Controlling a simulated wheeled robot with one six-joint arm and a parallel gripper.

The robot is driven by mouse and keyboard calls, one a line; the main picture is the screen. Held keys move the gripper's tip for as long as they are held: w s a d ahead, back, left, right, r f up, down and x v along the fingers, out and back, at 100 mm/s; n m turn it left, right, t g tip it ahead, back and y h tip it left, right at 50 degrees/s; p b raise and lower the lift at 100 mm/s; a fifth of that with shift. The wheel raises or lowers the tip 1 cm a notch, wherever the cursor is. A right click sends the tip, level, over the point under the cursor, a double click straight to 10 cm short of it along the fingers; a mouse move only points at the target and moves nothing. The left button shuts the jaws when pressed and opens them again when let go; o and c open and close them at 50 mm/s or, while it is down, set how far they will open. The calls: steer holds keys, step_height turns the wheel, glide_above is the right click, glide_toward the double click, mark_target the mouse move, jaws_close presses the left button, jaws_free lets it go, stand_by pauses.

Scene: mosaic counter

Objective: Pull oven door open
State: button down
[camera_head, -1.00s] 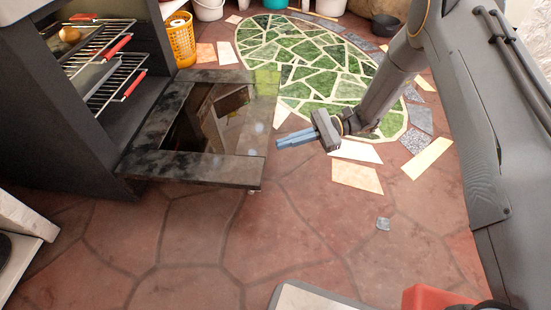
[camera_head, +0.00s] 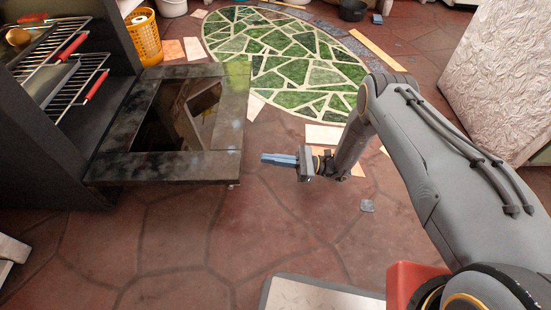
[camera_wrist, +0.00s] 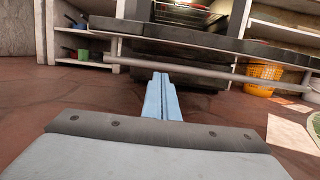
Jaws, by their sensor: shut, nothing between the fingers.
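The dark oven door (camera_head: 165,167) is folded down flat, sticking out level from the black oven (camera_head: 40,165) at the left, with its glass pane facing up. My gripper (camera_head: 264,158) is just right of the door's outer edge, with a small gap in the head view. Its blue fingers are together and empty, pointing toward the door. In the wrist view the fingers (camera_wrist: 160,85) point at the door's edge (camera_wrist: 215,45) and the grey handle bar (camera_wrist: 200,74) below it. The fingertips do not hold the bar.
Wire racks with red grips (camera_head: 72,75) show inside the oven. A yellow basket (camera_head: 143,38) stands behind the door. A green mosaic (camera_head: 290,60) and loose tiles lie on the floor beyond my arm.

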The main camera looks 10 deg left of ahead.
steer(key=s+a+r+b, duration=0.1)
steer(key=a+r+b, duration=0.1)
steer(key=a+r, duration=0.3)
steer(key=shift+s+a, duration=0.2)
steer(key=shift+a, duration=0.15)
steer(key=shift+r, duration=0.15)
